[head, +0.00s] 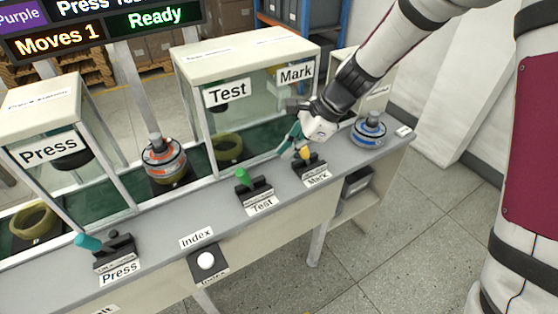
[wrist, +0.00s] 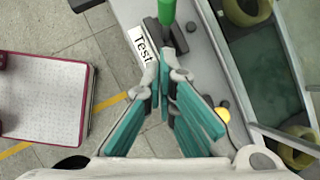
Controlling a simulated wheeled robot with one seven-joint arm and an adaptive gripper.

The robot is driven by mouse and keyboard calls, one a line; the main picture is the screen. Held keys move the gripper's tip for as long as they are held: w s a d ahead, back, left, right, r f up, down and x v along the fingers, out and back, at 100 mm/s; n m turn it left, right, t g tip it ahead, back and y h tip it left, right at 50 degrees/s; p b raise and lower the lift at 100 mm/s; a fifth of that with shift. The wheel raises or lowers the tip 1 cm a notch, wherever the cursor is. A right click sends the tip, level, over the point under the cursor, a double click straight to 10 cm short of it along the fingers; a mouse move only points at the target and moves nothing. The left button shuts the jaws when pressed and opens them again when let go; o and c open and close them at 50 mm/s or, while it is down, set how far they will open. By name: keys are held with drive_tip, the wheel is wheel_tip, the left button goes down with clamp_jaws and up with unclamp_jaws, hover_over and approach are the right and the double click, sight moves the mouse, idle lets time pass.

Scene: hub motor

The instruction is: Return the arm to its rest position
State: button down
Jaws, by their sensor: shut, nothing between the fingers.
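My arm (head: 372,62) reaches down from the upper right in the head view. My gripper (head: 287,142) is over the right part of the bench, close above the yellow-tipped Mark lever (head: 304,153). Its teal fingers are shut and empty. In the wrist view, my gripper (wrist: 164,78) points toward the green Test lever (wrist: 167,12) and its Test label (wrist: 141,46). The yellow lever tip (wrist: 222,114) shows beside the right finger. Whether the fingers touch the Mark lever cannot be told.
The bench (head: 222,214) carries a teal Press lever (head: 88,242), a white Index button (head: 206,260) and glass-walled stations (head: 245,62). One hub motor (head: 163,160) sits between the stations, another (head: 369,130) at the bench's right end. Floor (head: 370,240) in front is clear.

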drive_tip(key=shift+d+r, duration=0.35)
drive_tip(key=shift+r, duration=0.25)
drive_tip(key=s+d+r+n+t+h, duration=0.2)
drive_tip(key=s+d+r+n, duration=0.6)
drive_tip(key=s+r, duration=0.3)
drive_tip(key=s+d+r+n+t+h, duration=0.1)
drive_tip(key=s+d+r+n+h, duration=0.1)
drive_tip(key=s+d+n, duration=0.2)
drive_tip(key=s+d+r+n+t+h, duration=0.1)
drive_tip(key=s+d+r+n+h, duration=0.1)
drive_tip(key=s+d, duration=0.5)
drive_tip(key=s+r+n, duration=0.1)
drive_tip(key=s+n, duration=0.1)
drive_tip(key=s, duration=0.1)
drive_tip(key=shift+s+d+r, duration=0.15)
drive_tip(key=shift+s+r, duration=0.05)
drive_tip(key=shift+r, duration=0.1)
